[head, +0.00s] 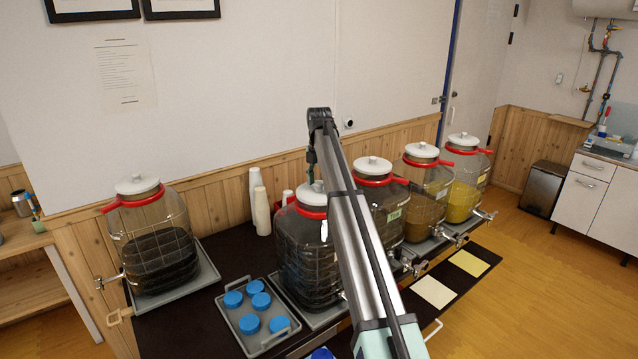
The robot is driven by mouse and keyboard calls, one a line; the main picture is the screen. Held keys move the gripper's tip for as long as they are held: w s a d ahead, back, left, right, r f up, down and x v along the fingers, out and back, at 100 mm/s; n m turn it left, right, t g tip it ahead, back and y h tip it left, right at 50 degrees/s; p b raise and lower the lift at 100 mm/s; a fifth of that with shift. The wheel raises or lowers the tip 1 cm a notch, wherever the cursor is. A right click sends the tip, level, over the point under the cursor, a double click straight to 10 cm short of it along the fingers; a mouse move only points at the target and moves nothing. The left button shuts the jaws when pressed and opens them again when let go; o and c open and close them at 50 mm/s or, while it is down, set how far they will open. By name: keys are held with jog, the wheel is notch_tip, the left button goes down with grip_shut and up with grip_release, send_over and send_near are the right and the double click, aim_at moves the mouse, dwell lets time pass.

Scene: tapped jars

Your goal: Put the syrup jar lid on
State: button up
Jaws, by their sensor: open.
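Several big glass jars with red neck rings and white lids stand along the wall. I cannot read which is the syrup jar. One with dark liquid (160,250) stands alone at left. Another dark one (295,255) stands at centre, partly behind my arm. To its right are a brownish jar (385,215), an amber jar (425,205) and a yellow jar (468,190). My gripper (311,172) points down just above the centre jar's white lid (308,196). It is open; its fingers are small and partly hidden by my arm. I cannot tell whether it touches the lid.
A grey tray (240,322) with several blue caps (257,302) lies between the left and centre jars. White cup stacks (261,210) stand behind. A white card (434,292) and a yellow card (468,263) lie on a dark mat. Taps stick out in front of the jars.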

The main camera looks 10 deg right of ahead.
notch_tip(320, 180, up, 12)
dwell(0.5)
jog(key=shift+f, duration=0.1)
dwell(0.5)
